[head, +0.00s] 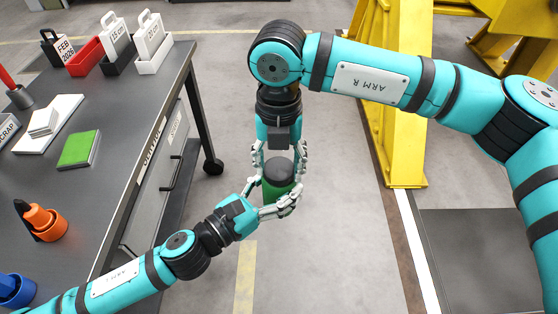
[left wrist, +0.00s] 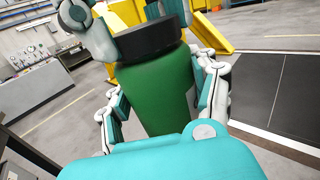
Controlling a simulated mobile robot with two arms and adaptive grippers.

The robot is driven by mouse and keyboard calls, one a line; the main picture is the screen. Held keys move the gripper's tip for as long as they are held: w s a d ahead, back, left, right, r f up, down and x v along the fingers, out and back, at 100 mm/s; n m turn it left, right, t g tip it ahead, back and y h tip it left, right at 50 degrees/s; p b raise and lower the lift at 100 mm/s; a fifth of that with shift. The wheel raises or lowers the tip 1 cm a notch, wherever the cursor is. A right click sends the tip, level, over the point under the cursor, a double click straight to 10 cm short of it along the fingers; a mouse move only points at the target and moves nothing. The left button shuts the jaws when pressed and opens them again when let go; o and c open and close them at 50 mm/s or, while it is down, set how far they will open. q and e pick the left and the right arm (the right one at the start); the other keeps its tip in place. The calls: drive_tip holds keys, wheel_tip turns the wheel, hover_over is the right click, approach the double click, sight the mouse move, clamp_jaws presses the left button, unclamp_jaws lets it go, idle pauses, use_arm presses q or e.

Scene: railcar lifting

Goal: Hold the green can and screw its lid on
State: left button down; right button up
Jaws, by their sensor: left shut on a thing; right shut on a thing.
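The green can (head: 276,190) is held in the air over the floor, right of the workbench. Its dark lid (head: 279,171) is on top. In the left wrist view the green can (left wrist: 160,92) fills the middle, with the black lid (left wrist: 150,40) on its top; I cannot tell how tightly it sits. My left gripper (head: 271,200) is shut around the can body from below left. My right gripper (head: 279,163) comes from above, its fingers shut on either side of the lid.
A yellow frame (head: 400,130) stands at right. Floor around the can is clear.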

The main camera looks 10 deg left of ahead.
drive_tip(key=o, duration=0.9)
drive_tip(key=shift+o, duration=0.2)
wheel_tip(320, 180, up, 12)
drive_tip(key=shift+w+a, duration=0.1)
